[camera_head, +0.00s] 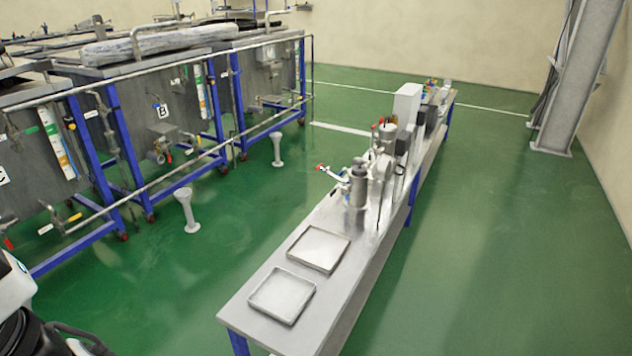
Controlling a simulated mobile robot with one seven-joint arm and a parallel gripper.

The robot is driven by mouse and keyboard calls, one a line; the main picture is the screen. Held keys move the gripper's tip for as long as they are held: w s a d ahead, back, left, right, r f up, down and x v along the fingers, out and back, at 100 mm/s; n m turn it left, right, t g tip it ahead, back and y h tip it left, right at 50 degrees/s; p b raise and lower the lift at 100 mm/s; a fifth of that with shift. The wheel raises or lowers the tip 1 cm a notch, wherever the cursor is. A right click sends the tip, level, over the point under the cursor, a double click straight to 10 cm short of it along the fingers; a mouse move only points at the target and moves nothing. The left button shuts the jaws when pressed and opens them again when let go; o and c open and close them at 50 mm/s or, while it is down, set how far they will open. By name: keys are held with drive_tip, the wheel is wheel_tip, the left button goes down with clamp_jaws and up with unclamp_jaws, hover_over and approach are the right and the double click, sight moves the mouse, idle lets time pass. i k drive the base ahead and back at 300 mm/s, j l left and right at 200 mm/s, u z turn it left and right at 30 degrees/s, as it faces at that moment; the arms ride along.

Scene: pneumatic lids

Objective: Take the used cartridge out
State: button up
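A metal cylindrical housing (357,186) stands upright on the long bench (235,304), with pipework and red-handled valves (322,168) beside it. I cannot make out a used cartridge; whether one is inside the housing cannot be seen. Two shallow, square metal trays lie on the near end of the bench: a near tray (282,296) and a farther tray (318,248). Both look empty. Part of my white and black arm shows at the lower left corner, away from the bench. My gripper is not in view.
More equipment, including a white box (407,104), crowds the bench behind the housing. Large steel tanks (160,115) in blue frames line the left, with white floor posts (187,210) before them. A grey column (577,80) stands at right. Green floor is open around the bench.

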sight(359, 170)
drive_tip(key=i+l+u, duration=0.2)
drive_tip(key=u, duration=0.25)
drive_tip(key=i+l+u, duration=0.1)
drive_tip(key=l+u, duration=0.35)
drive_tip(key=i+l+u, duration=0.1)
drive_tip(key=l+u, duration=0.25)
drive_tip(key=l, duration=0.7)
drive_tip(key=l+u, duration=0.2)
drive_tip(key=l, duration=3.05)
drive_tip(key=i+u, duration=0.05)
